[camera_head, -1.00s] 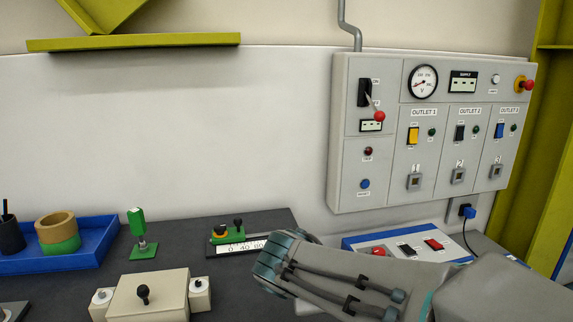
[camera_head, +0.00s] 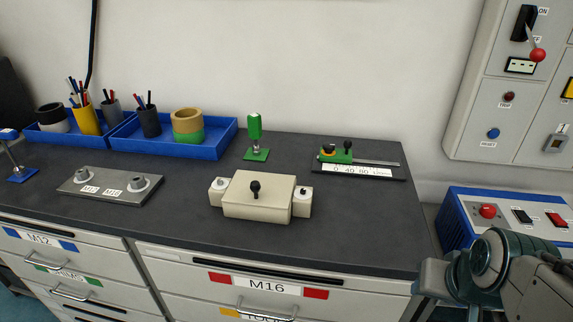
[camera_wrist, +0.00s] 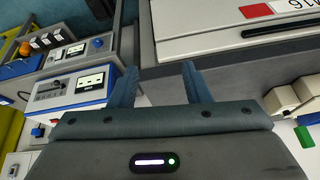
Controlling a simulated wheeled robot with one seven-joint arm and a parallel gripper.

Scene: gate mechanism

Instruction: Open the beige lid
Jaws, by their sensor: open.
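The beige lid (camera_head: 258,196) is the top of a beige box on the dark workbench, with a black ball knob (camera_head: 255,188) standing on it. It looks closed. In the wrist view part of the beige box (camera_wrist: 282,101) shows at the right edge. My gripper (camera_wrist: 157,78) is open and empty, its two blue-grey fingers apart. In the head view my arm is at the lower right, well right of the lid and apart from it; the fingertips are not clear there.
A green toggle clamp (camera_head: 255,140) stands behind the box. A green slider on a scale (camera_head: 358,170) lies to the right. A blue tray (camera_head: 215,148) and a metal plate (camera_head: 110,187) are to the left. Drawers (camera_head: 265,287) front the bench. A blue-edged control box (camera_head: 505,212) stands at right.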

